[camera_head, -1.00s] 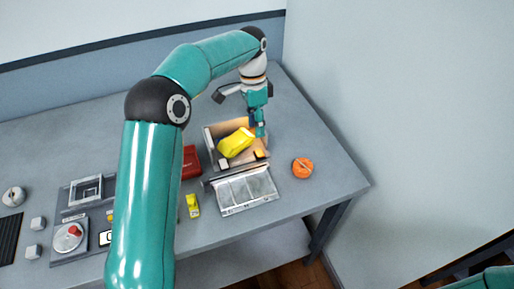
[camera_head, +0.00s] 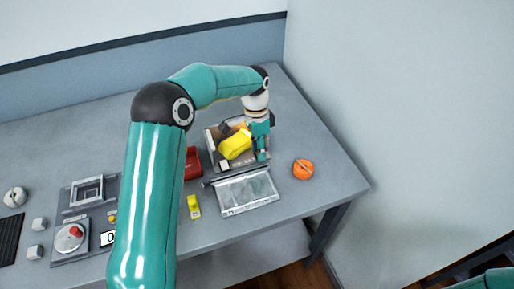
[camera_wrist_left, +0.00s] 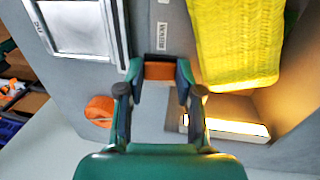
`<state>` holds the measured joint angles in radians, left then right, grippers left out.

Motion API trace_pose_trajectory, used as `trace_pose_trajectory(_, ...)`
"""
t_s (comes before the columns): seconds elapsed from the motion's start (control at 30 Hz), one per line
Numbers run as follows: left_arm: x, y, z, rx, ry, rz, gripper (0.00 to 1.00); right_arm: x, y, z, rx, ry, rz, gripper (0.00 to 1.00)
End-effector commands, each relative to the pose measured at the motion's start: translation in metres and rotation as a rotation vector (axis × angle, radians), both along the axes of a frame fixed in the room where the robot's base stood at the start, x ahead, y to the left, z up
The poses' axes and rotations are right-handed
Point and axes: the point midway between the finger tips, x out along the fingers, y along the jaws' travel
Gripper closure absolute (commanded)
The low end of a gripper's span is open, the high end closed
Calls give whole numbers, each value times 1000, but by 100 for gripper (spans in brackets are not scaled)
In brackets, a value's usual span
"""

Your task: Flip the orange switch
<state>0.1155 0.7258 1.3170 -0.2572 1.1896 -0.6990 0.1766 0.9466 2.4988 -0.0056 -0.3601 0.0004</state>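An orange block (camera_wrist_left: 159,71), which looks like the orange switch, shows between my left fingertips in the left wrist view, beside a white printed label. In the head view the switch is hidden behind my left gripper (camera_head: 262,155). This gripper points down at the right side of an open grey box (camera_head: 209,142). In the left wrist view my left gripper (camera_wrist_left: 160,85) has its fingers apart, one on each side of the orange block. I cannot tell whether they touch it. My right gripper is out of view.
A yellow bundle (camera_head: 235,146) lies in the box, close to my left gripper. The box's lid (camera_head: 247,192) lies open toward the front. A round orange object (camera_head: 302,169) sits on the table to the right. A red box (camera_head: 192,162) and a yellow item (camera_head: 194,206) stand left.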

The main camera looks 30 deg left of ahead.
Motion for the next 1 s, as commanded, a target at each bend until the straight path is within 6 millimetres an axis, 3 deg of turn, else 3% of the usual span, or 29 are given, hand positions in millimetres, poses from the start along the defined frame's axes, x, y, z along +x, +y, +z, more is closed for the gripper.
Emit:
trace_pose_trajectory(0.03, 0, 1, 0, 1, -2, 0, 82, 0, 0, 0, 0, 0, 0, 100)
trace_pose_trajectory(0.13, 1, 1, 0, 2, -3, 0, 99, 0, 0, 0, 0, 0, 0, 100)
trace_pose_trajectory(0.27, 0, 1, -1, 11, -11, 0, 100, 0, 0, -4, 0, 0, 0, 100)
trace_pose_trajectory(0.6, -3, -3, -4, 162, -140, -2, 100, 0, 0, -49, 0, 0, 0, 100)
trace_pose_trajectory(1.0, -3, -2, 2, 192, -168, 2, 100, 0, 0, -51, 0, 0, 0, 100)
